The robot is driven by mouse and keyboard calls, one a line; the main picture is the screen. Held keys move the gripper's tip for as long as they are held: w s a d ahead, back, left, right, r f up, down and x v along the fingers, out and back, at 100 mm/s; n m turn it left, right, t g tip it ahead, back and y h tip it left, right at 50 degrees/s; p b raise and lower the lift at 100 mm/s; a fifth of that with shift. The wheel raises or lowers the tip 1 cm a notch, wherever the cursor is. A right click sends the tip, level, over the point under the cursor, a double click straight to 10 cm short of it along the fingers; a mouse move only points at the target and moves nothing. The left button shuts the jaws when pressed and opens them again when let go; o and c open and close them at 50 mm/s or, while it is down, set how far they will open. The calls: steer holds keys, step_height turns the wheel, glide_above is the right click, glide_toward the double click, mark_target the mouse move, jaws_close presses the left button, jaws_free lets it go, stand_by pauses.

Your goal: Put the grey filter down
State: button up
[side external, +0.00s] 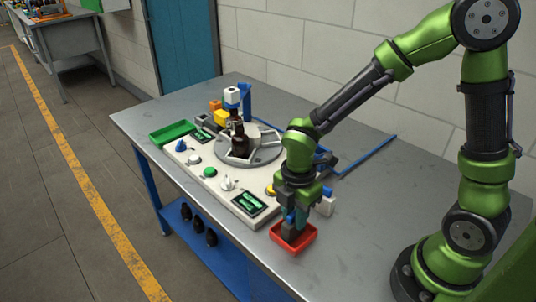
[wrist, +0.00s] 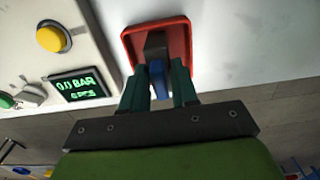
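The grey filter (wrist: 156,45) is a dark grey block with a blue part nearest my gripper. My gripper (wrist: 160,82) points down with its teal fingers on either side of the blue part, and appears shut on it. In the side external view my gripper (side external: 294,214) is low over the red tray (side external: 310,239), at the table's front edge. The filter's dark end (side external: 289,232) is inside the tray's outline. I cannot tell whether it touches the tray floor.
A white control panel (side external: 262,211) with buttons and displays lies left of the tray. A round turntable (side external: 262,155) with amber bottles (side external: 237,133) stands behind. A green tray (side external: 172,132) is at the far left. Bare table lies right of the red tray.

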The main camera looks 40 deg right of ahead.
steer(key=o, duration=0.4)
steer(key=shift+c, duration=0.2)
steer(key=shift+r, duration=0.1)
step_height(320, 180, up, 11)
steer(key=s+d+r+m+t+y, duration=0.1)
steer(key=s+d+r+m+t, duration=0.2)
steer(key=m, duration=0.8)
steer(key=s+d+r+m+t+y, duration=0.1)
steer(key=s+d+r+m+t, duration=0.2)
steer(key=m, duration=0.8)
step_height(320, 180, up, 2)
steer(key=shift+s+d+t, duration=0.2)
steer(key=shift+d+t, duration=0.15)
steer(key=shift+t, duration=0.25)
